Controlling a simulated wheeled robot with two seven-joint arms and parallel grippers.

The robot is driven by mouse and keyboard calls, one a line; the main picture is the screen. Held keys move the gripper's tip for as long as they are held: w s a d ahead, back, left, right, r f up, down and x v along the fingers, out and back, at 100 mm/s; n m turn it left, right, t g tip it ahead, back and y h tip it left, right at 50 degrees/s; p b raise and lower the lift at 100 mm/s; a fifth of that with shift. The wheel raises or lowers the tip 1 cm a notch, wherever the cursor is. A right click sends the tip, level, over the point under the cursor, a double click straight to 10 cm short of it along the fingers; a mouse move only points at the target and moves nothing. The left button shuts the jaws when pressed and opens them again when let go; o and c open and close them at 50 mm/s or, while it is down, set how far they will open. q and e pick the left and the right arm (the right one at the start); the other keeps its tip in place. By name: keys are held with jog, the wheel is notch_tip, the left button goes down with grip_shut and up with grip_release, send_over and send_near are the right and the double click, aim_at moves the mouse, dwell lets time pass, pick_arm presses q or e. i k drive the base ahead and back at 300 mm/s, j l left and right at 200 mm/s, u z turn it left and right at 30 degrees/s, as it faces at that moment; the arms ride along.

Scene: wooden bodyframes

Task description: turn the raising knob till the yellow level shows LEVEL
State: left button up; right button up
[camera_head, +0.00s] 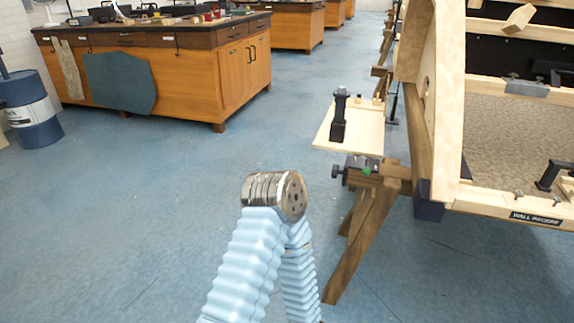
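A dark knob (337,170) sticks out to the left of a small grey metal block (358,165) with a green spot, at the top of a wooden trestle (362,240). I cannot tell whether it is the raising knob. I cannot make out a yellow level or its reading. One of my arms, in a light blue ribbed sleeve, rises at the bottom middle and bends at a metal joint. The joint is left of the trestle and apart from it in the picture. Neither gripper is in view.
A large wooden bodyframe (447,100) fills the right side, with a labelled lower rail (500,205). A pale board (330,136) with a black upright tool (339,115) is behind the trestle. A wooden workbench (185,80) and blue drum (32,112) stand left. Blue floor (130,220) is clear.

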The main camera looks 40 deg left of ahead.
aim_at(335, 171)
jog(key=u, duration=0.7)
jog(key=j+z, duration=0.2)
jog(key=j, duration=0.45)
jog(key=k+j+z, duration=0.2)
jog(key=j, duration=0.5)
jog(key=j+z, duration=0.2)
jog(key=j, duration=0.5)
jog(key=i+j+z, duration=0.2)
jog(key=i+j, duration=0.2)
jog(key=i+j+z, duration=0.2)
jog(key=i+j, duration=0.2)
jog(key=j, duration=0.2)
